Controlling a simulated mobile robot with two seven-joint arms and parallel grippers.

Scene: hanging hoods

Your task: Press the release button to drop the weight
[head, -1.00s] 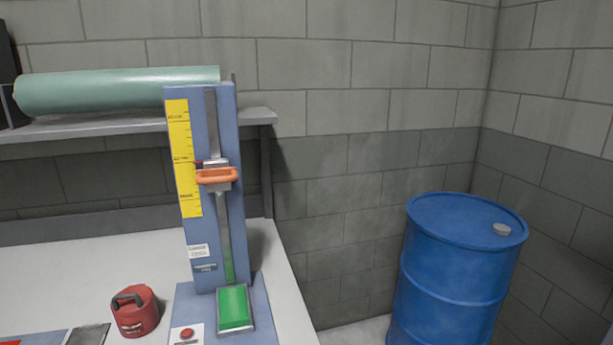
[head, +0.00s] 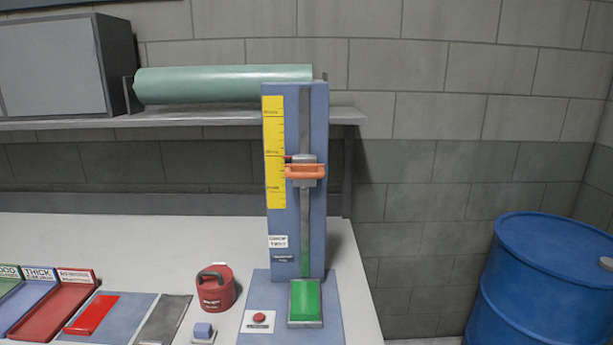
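The drop-test stand (head: 318,225) is a tall blue column on a blue base at the right end of the white table. A carriage with an orange handle (head: 305,172) sits about mid-height on its rail, beside a yellow scale (head: 274,150). A red round button (head: 259,318) sits on a white plate on the base, left of a green pad (head: 305,302). A red weight (head: 215,288) with a dark handle stands upright on the table left of the stand. Neither of my grippers shows in the head view.
Left on the table are labelled trays (head: 52,306), a red strip on a blue plate (head: 92,315), a grey plate (head: 165,320) and a small blue block (head: 203,331). A shelf (head: 230,116) holds a green roll (head: 222,83). A blue barrel (head: 545,285) stands right of the table.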

